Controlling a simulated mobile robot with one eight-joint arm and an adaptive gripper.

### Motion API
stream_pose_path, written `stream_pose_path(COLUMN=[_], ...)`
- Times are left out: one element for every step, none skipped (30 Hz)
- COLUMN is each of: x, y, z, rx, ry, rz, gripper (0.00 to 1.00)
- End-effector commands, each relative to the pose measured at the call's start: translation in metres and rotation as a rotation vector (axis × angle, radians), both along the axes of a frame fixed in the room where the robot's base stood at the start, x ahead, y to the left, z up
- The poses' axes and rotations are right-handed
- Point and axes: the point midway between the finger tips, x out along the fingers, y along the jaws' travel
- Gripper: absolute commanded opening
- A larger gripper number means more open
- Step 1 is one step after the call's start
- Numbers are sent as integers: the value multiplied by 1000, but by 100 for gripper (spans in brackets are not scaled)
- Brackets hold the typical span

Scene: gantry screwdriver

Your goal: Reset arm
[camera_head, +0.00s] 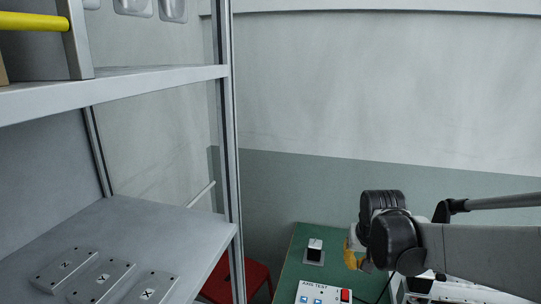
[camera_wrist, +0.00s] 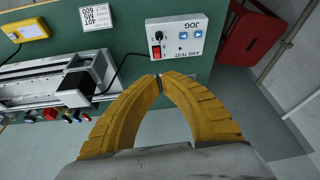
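My gripper (camera_wrist: 159,80) shows in the wrist view as two curved yellow fingers whose tips meet, with nothing seen between them. In the head view, the yellow gripper (camera_head: 352,252) is in the air above the green table (camera_head: 288,276), with my arm reaching in from the right. A white control box (camera_wrist: 177,38) marked "AXIS TEST" and "JOG", with a red switch and blue buttons, lies just beyond the fingertips in the wrist view. The same control box (camera_head: 322,294) is at the bottom edge of the head view. The silver gantry (camera_wrist: 50,85) lies left of the fingers, partly hidden.
A grey shelf (camera_head: 160,225) stands at left, holding several lettered grey plates (camera_head: 102,280). A red stool (camera_wrist: 242,38) stands beside the table. A small black-and-white block (camera_head: 314,250) stands on the table. A yellow box (camera_wrist: 25,30) and a white label card (camera_wrist: 96,17) lie near the gantry.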

Motion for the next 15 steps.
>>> stream_pose_path(x=[-21, -32, -46, -58, -69, -85, -96, -107, -122, -133, -144, -156, -165, -173, -183], y=[6, 9, 13, 16, 19, 23, 25, 28, 31, 33, 35, 38, 40, 41, 43], z=[14, 21, 29, 35, 40, 45, 48, 51, 53, 54, 54, 53, 52, 51, 49], rx=[-3, -4, -6, -7, -9, -11, -13, -14, -18, -19, -21, -23, -25, -27, -29], ry=[-19, -31, -48, -59, -73, -88, -101, -113, -130, -142, -153, -169, -179, -189, -201], rz=[16, 26, 40, 49, 60, 73, 82, 92, 105, 114, 123, 135, 142, 150, 159], gripper=[0, 0, 0, 0, 0, 0, 0, 0, 0, 0, 0, 0, 0, 0, 0])
